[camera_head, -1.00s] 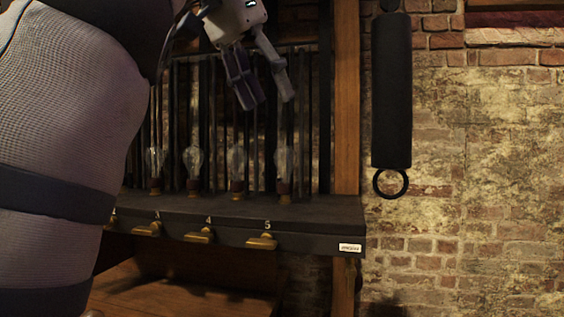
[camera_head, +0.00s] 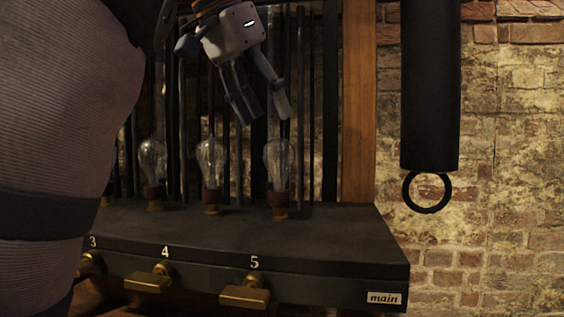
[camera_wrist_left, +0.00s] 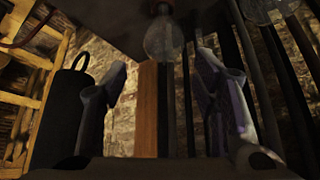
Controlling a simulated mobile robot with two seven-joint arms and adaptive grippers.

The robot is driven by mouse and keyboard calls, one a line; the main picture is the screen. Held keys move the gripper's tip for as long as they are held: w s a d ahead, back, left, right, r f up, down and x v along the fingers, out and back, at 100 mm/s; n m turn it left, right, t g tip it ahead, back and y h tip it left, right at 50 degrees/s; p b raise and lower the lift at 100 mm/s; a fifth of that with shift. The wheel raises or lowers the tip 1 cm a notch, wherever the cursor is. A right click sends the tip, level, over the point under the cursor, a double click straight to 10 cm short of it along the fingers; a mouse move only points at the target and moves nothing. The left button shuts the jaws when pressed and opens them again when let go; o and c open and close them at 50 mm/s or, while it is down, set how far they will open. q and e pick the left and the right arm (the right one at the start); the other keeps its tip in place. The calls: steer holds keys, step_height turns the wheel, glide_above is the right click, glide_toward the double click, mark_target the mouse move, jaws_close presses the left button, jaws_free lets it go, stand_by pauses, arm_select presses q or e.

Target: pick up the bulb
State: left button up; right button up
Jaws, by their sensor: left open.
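Several clear glass bulbs stand upright in brass holders on a dark shelf (camera_head: 330,235) in the head view. The rightmost bulb (camera_head: 280,158) is above the number 5, with other bulbs (camera_head: 211,160) (camera_head: 153,160) to its left. My left gripper (camera_head: 263,118) hangs pointing down just above the rightmost bulb, its two fingers apart and empty. In the left wrist view one bulb (camera_wrist_left: 164,38) appears upside down, between and beyond the open fingertips (camera_wrist_left: 162,68); a second bulb (camera_wrist_left: 268,8) is at the top right. My right gripper is not in view.
Dark vertical rods (camera_head: 301,110) stand close behind the bulbs. Brass switches (camera_head: 245,295) line the shelf's front edge. A wooden post (camera_head: 358,110) and a hanging black cylinder with a ring (camera_head: 430,100) are to the right, before a brick wall.

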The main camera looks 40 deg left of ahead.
mark_target(279, 136)
arm_select(q)
steer(key=x, duration=0.6)
steer(key=shift+w+a, duration=0.2)
steer(key=shift+w, duration=0.25)
steer(key=shift+s, duration=0.1)
steer(key=shift+c, duration=1.1)
steer(key=c, duration=0.5)
steer(key=shift+r, duration=0.1)
